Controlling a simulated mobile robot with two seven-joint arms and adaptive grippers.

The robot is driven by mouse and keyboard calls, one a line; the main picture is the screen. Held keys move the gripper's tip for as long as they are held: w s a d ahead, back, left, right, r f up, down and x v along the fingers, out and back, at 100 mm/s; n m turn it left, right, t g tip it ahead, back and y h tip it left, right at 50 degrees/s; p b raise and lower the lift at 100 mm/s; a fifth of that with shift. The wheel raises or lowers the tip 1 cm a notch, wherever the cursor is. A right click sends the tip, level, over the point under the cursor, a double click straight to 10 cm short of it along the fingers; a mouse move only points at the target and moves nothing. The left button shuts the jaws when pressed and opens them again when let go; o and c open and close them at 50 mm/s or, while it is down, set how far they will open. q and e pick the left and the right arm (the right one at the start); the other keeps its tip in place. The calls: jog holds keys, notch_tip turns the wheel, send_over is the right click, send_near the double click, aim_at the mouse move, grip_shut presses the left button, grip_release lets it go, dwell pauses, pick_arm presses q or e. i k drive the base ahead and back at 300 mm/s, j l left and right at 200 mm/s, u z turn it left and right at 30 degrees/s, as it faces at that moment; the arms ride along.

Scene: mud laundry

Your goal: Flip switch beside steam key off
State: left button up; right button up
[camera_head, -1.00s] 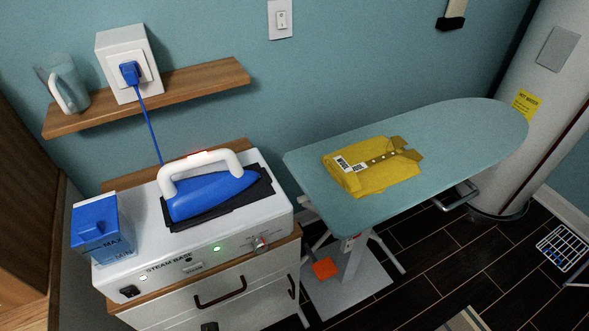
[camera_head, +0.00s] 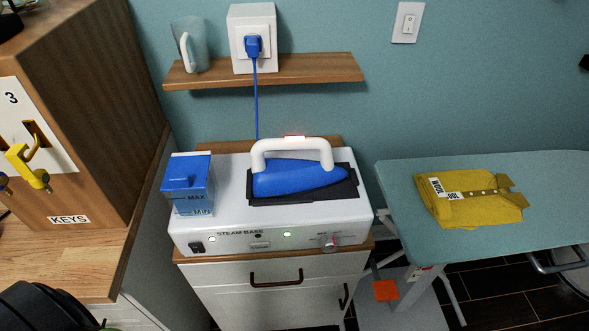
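The white steam base (camera_head: 340,222) stands on a cabinet, with "STEAM BASE" lettering on its front. A black rocker switch (camera_head: 196,247) is at the left end of that front; its position is too small to tell. A small light-grey key (camera_head: 260,245) with unreadable lettering sits farther right. A dial with a red mark (camera_head: 330,241) is at the right. Neither gripper is in view; nothing touches the base's front.
A blue iron (camera_head: 300,180) rests on top, beside a blue-lidded water tank (camera_head: 189,184). A wall switch (camera_head: 407,22) is above right. A wooden key box (camera_head: 95,130) with a yellow key (camera_head: 25,168) stands left.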

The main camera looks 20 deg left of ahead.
aim_at(196, 248)
jog(key=u, duration=0.85)
